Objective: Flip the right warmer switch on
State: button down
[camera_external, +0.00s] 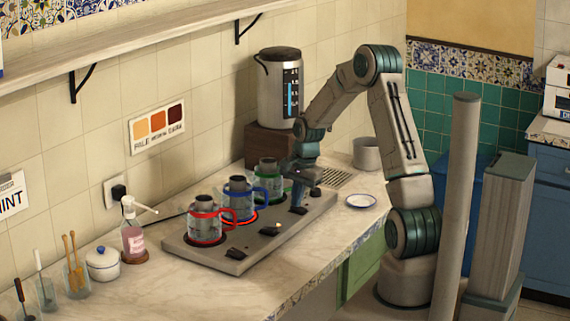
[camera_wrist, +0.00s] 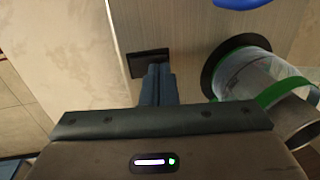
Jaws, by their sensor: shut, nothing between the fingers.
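The warmer plate (camera_external: 190,255) lies on the counter with red, blue and green-banded pots on it in a row. The right warmer switch shows in the wrist view as a dark rocker (camera_wrist: 149,62), next to the green-banded pot (camera_wrist: 245,76). In the outside view the fingers cover or crowd this switch. My gripper (camera_wrist: 158,70) is shut and empty, its fingertips pointing down at the switch's near edge; I cannot tell if they touch. It shows in the outside view too (camera_external: 298,209). The left switch (camera_external: 237,253) and middle switch (camera_external: 270,230) are clear.
The green pot's burner ring (camera_wrist: 210,72) looks dark. An urn (camera_external: 280,90) stands behind, and a small saucer (camera_external: 361,201) lies right.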

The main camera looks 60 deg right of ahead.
jog(key=shift+w+f+g, duration=0.1)
jog(key=shift+f+g, duration=0.15)
jog(key=shift+g, duration=0.15)
jog(key=shift+s, duration=0.85)
notch_tip(320, 180, up, 14)
jog(key=s, duration=0.1)
jog(key=shift+s, duration=0.2)
dwell(0.4)
